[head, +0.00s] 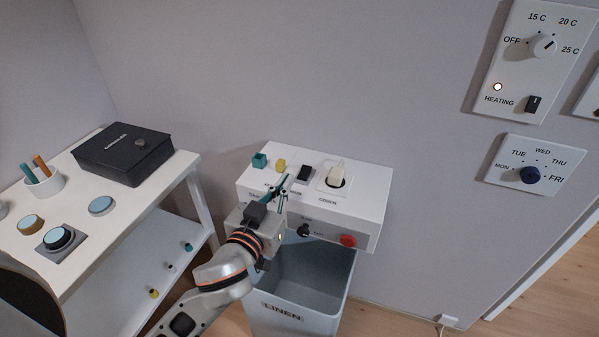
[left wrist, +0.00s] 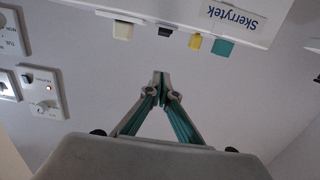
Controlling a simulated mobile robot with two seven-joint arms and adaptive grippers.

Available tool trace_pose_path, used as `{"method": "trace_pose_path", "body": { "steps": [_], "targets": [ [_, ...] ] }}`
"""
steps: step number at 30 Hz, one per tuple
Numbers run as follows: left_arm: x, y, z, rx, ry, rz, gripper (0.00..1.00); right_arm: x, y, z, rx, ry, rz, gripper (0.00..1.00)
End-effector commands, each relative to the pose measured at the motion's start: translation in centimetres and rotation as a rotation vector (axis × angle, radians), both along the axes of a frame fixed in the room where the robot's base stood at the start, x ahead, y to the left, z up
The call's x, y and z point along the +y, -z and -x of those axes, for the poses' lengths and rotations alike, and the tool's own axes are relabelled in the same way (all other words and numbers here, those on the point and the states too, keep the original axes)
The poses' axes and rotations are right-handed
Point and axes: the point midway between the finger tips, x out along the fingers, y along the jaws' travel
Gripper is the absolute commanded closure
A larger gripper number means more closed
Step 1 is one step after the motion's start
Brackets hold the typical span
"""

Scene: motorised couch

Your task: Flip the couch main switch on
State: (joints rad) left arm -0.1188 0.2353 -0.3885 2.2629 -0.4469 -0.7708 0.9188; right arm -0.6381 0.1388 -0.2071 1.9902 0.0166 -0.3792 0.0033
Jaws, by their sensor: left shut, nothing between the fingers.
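A white control box (head: 355,212) is on the wall. On its top are a teal block (head: 259,160), a yellow block (head: 280,165), a black rocker switch (head: 304,174) and a white plug in a socket (head: 337,176). In the left wrist view, the shut fingertips (left wrist: 160,77) appear apart from the black switch (left wrist: 166,31). My right gripper is not in view.
The box front has a black knob (head: 303,231) and a red button (head: 348,241). A grey linen bin (head: 299,322) stands below. A white table (head: 185,163) with a black box (head: 124,153) is at left. A heating panel (head: 515,70) and day dial (head: 530,175) are on the wall.

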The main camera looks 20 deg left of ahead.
Motion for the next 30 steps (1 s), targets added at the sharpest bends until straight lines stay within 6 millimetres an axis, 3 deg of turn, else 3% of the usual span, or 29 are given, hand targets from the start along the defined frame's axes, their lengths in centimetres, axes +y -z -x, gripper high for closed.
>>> {"method": "trace_pose_path", "body": {
  "steps": [5, 20, 24, 30],
  "targets": [
    [0.0, 0.0, -1.4, -0.002, 0.000, -0.004, 1.00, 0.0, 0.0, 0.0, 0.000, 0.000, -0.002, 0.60],
    [-0.3, 0.4, -9.9, -0.002, 0.000, -0.004, 1.00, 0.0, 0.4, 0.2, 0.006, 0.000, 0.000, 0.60],
    [-0.3, 3.0, -10.3, 0.007, -0.001, -0.004, 1.00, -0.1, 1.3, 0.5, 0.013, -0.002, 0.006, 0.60],
    [-0.3, 4.4, -10.6, 0.003, 0.000, -0.002, 1.00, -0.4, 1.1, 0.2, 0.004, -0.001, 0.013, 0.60]
  ]
}}
